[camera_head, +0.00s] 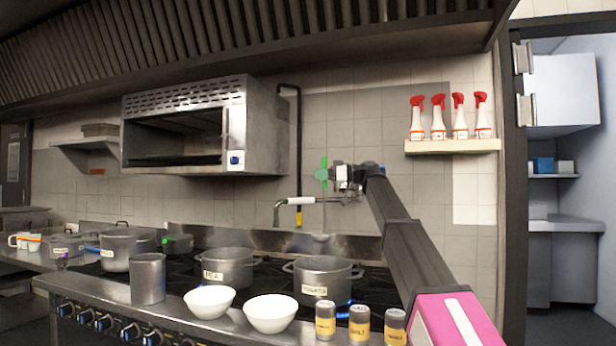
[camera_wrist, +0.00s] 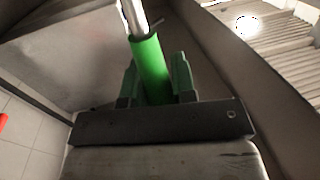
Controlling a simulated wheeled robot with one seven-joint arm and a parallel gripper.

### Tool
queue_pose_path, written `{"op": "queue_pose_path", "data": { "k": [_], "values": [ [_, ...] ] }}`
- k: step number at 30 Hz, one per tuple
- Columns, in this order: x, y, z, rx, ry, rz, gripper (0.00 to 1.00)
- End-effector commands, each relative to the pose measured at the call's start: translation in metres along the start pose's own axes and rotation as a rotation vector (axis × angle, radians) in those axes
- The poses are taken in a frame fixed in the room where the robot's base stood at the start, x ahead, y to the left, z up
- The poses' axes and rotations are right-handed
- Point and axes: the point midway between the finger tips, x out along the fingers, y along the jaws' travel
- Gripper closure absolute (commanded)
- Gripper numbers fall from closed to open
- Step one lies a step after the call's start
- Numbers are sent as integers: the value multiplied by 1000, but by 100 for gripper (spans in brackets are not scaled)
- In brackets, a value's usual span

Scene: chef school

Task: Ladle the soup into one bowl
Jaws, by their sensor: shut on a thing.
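My gripper (camera_head: 323,174) is raised in front of the tiled wall, above the pot with a label that seems to read tomato (camera_head: 318,281). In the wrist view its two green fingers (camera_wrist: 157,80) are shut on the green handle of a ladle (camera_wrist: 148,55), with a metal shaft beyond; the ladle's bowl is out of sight. A second pot labelled pea (camera_head: 228,270) stands left of the tomato pot on the stove. Two white bowls (camera_head: 209,301) and (camera_head: 271,314) stand side by side on the front counter edge. The soup inside the pots is not visible.
A metal cylinder (camera_head: 147,279) stands left of the bowls, and several spice jars (camera_head: 359,324) stand right of them. More pots (camera_head: 117,250) are at the left. A wall oven (camera_head: 205,130) and a spray-bottle shelf (camera_head: 452,147) flank my gripper. A tap (camera_head: 296,201) is behind.

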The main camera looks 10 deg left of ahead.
Motion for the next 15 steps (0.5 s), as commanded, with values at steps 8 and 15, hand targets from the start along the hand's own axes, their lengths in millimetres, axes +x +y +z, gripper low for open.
{"op": "queue_pose_path", "data": {
  "k": [8, 15],
  "values": [
    [0, -1, 17, 1, 0, 1, 99],
    [1, -1, 38, 1, 0, 1, 99]
  ]
}}
